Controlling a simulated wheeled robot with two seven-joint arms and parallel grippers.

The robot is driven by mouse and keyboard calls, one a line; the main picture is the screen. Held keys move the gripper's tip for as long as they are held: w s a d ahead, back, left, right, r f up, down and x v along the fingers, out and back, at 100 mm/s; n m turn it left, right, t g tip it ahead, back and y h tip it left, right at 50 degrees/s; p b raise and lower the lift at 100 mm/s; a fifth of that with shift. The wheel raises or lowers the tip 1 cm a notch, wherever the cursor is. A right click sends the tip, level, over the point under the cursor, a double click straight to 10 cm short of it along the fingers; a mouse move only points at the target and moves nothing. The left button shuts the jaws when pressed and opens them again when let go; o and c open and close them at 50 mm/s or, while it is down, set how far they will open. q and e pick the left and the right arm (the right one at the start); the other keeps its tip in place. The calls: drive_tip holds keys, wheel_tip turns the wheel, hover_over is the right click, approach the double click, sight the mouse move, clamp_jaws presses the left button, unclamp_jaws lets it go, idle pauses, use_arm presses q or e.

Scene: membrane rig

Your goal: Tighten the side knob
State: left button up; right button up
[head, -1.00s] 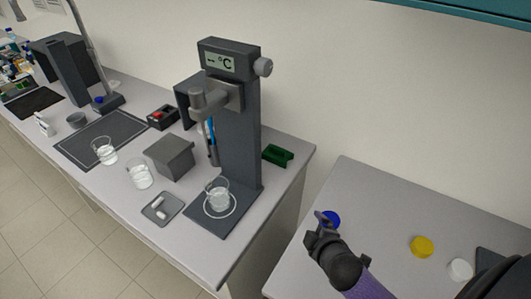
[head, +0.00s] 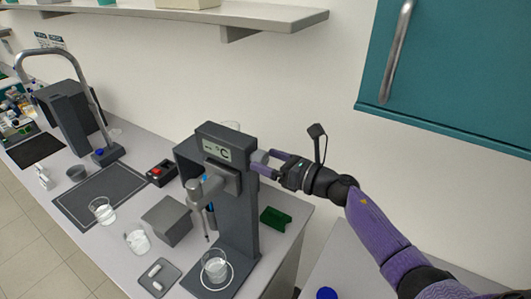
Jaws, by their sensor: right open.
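The side knob (head: 260,157) is a grey round knob on the right side of the dark display head (head: 224,146) of the membrane rig. The display on it reads "-- °C". My right gripper (head: 262,163) reaches in from the right at the knob's height. Its open purple fingers lie around the knob, one on the far side and one on the near side. I cannot tell whether they touch it. My left gripper is not in view.
A glass beaker (head: 214,265) stands on the rig's base below the probe. A green holder (head: 275,218) lies right of the column. A grey box (head: 166,219) and more beakers stand to the left. A shelf (head: 160,12) and teal cabinet (head: 450,75) are above.

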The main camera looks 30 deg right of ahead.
drive_tip(key=shift+w+a, duration=0.25)
drive_tip(key=shift+a, duration=0.15)
drive_tip(key=shift+w, duration=0.1)
drive_tip(key=shift+c, duration=0.6)
drive_tip(key=c, duration=1.2)
drive_tip(key=shift+o, duration=0.2)
